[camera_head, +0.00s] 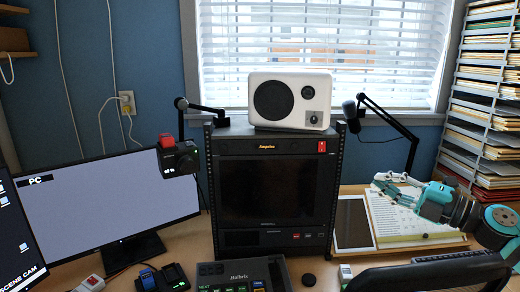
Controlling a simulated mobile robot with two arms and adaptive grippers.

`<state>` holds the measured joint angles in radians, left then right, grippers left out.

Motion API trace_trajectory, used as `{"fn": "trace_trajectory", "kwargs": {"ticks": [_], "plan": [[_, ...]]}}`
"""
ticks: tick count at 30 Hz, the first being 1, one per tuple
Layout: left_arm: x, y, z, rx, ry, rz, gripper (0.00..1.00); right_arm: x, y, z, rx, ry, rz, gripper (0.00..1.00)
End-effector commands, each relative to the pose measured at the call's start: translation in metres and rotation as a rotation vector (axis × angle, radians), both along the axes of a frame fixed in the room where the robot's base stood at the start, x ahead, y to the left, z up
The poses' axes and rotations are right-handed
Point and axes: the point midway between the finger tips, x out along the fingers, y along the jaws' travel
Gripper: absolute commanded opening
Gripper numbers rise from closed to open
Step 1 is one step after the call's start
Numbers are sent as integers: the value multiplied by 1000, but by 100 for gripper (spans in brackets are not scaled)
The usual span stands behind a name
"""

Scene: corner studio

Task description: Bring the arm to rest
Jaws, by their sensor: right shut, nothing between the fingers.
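My right arm, teal and grey, comes in from the right edge. My right gripper (383,182) is shut and empty, with its fingers pointing left. It appears in front of the papers (408,218) on the right side of the desk; I cannot tell its exact height above them. My left gripper is out of view.
A black rack unit (265,190) with a white speaker (290,100) on top stands mid-desk. A microphone on a boom arm (390,120), a tablet (353,222), a chair back (435,275) and a paper shelf (485,95) surround the gripper. A monitor (105,205) stands left.

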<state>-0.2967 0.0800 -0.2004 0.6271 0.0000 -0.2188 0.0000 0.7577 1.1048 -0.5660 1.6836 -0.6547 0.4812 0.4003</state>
Motion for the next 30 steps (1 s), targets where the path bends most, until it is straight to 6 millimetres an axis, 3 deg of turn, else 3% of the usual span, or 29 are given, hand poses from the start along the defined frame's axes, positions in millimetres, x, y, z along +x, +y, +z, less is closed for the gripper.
{"fn": "trace_trajectory", "kwargs": {"ticks": [11, 17, 20, 23, 27, 30], "plan": [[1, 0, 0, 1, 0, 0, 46, 4, 38, -35, 246, 55, -87, 0], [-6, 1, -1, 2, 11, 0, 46, -1, 53, -78, 458, 164, -222, 0], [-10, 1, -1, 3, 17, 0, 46, -11, 56, -116, 593, 275, -345, 0], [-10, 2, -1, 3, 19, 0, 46, -35, 53, -175, 740, 460, -527, 0], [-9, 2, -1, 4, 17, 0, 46, -93, 46, -262, 865, 764, -808, 0], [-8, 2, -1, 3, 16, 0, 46, -145, 45, -313, 897, 971, -976, 0]]}}
